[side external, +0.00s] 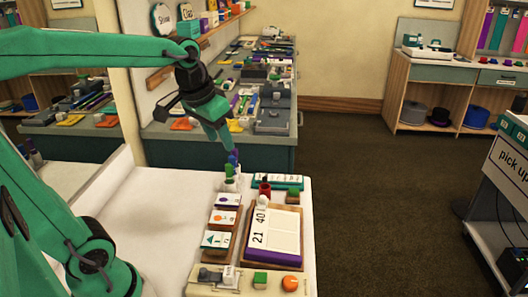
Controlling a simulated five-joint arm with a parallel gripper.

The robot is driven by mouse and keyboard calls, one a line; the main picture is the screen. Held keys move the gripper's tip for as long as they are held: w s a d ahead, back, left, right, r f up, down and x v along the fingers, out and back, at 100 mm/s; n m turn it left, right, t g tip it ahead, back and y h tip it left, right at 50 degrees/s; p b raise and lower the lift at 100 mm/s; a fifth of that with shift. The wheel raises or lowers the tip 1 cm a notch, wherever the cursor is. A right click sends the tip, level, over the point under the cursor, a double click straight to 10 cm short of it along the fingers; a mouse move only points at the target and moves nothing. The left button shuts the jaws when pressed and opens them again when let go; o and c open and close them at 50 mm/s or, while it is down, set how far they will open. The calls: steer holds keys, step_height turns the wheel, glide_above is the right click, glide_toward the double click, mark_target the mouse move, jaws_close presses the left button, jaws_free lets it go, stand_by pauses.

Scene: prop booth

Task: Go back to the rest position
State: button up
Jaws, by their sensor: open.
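My gripper (219,132) is in the upper middle of the side external view, at the end of my green arm. It is open and points down and to the right, above the far part of the white table (160,205). I see nothing held in it. Below it, near its tip in the picture, stand small upright items (232,170) with blue, purple and green parts. The gap between the tip and these items is hard to judge from this angle.
The table's left part is bare. A cluttered counter (270,120) stands behind.

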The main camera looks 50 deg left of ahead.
steer(key=s+d+f+t, duration=0.1)
steer(key=s+d, duration=0.1)
steer(key=s, duration=0.2)
steer(key=s+d+f+m, duration=0.1)
steer(key=s+d+f, duration=0.1)
steer(key=s, duration=0.3)
steer(key=shift+s+d+f+t+h, duration=0.3)
steer(key=shift+d+t, duration=0.05)
steer(key=shift+t, duration=0.05)
